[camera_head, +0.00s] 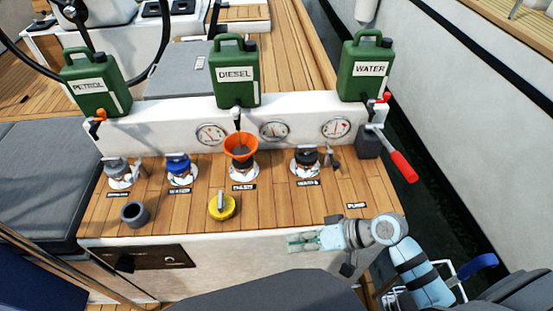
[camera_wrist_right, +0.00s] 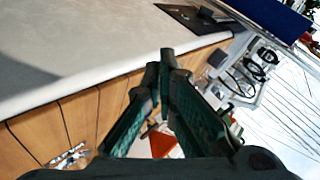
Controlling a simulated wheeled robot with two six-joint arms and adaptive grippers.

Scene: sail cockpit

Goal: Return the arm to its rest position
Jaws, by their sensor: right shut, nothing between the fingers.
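My right gripper (camera_head: 293,242) is in front of the console's front face, low and right of centre in the head view, its fingers pointing left. In the right wrist view its two dark green fingers (camera_wrist_right: 167,62) come together at the tips, with nothing between them. My right arm comes in from the lower right, bent at the wrist. My left gripper is not in the head view.
The wooden console top (camera_head: 290,205) carries an orange funnel (camera_head: 240,146), a yellow cap (camera_head: 222,207) and a grey cup (camera_head: 135,214). Green petrol (camera_head: 95,84), diesel (camera_head: 235,88) and water (camera_head: 365,84) cans stand behind. A red-handled lever (camera_head: 402,166) sticks out right.

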